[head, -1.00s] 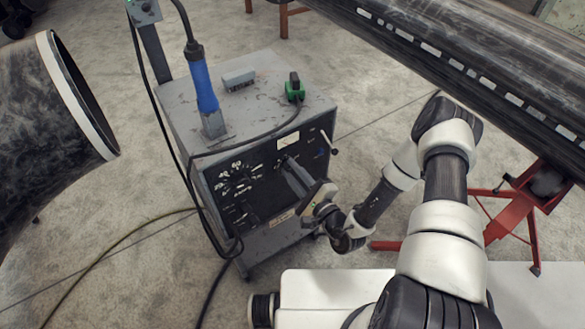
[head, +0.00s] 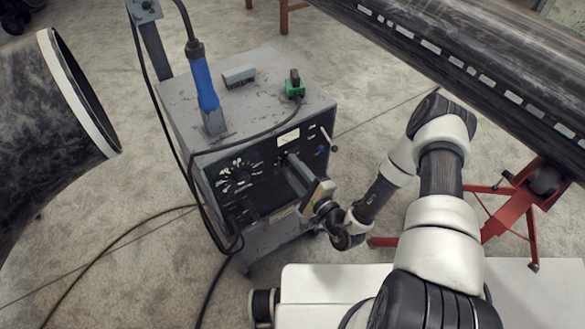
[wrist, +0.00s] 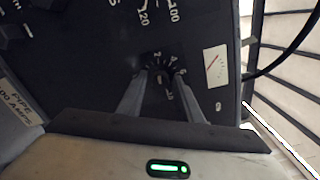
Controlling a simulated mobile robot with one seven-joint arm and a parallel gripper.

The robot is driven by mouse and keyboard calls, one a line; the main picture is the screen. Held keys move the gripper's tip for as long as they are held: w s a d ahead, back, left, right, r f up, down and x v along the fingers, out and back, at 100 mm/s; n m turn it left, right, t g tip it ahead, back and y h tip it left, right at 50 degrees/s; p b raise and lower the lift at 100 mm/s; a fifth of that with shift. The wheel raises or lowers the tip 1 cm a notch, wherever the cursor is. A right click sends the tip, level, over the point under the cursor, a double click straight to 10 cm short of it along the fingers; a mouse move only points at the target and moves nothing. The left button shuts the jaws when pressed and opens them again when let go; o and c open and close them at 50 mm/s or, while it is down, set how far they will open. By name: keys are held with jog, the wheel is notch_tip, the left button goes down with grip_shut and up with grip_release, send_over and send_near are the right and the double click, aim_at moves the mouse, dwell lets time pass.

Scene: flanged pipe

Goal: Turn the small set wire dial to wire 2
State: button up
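The small wire dial (wrist: 160,76) is a dark knob with a ring of white numbers on the machine's black front panel, seen in the wrist view. A 2 shows at its upper left, with a 4 and a 6 further right. My gripper (wrist: 161,74) has its two grey fingers apart, one on each side of the dial, with numbers visible between them. Whether the tips touch the knob I cannot tell. In the head view my gripper (head: 289,160) reaches the panel and hides the small dial. The knob's pointer direction is too dark to read.
The grey welding machine (head: 262,120) carries a blue-handled torch (head: 203,85) and a green plug (head: 295,88). A larger dial (head: 238,178) sits left of my gripper, and a meter (wrist: 215,65) is right of the small dial. Cables hang along the machine's left side.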

jog(key=shift+o, duration=0.5)
jog(key=v, duration=1.7)
jog(key=shift+s, duration=0.2)
jog(key=shift+d, duration=0.15)
jog(key=w+a+r+n+g+y+p, duration=0.1)
jog(key=a+r+n+g+y, duration=0.2)
jog(key=r, duration=0.5)
jog(key=w+a+r+n+g+y+p, duration=0.1)
jog(key=r+n+g+y+p, duration=0.2)
jog(key=r, duration=0.4)
jog(key=s+a+r+n+g+h+p, duration=0.1)
jog(key=s+a+r+n+g, duration=0.1)
jog(key=s+r+n+g, duration=0.35)
jog(key=s+a+r+n+g+h+p, duration=0.1)
jog(key=s+a+r+n+g+h, duration=0.15)
jog(key=r+g, duration=0.55)
jog(key=s+d+r+n+t+h+p, duration=0.1)
jog(key=d+r+t+h, duration=0.4)
jog(key=r, duration=0.5)
jog(key=s+d+r+n+t+h+p, duration=0.1)
jog(key=d+r+t+h+p, duration=0.3)
jog(key=d+r+h, duration=0.3)
notch_tip(320, 180, up, 4)
jog(key=shift+s+d+t, duration=0.3)
jog(key=shift+d+t, duration=0.25)
jog(key=shift+d, duration=0.2)
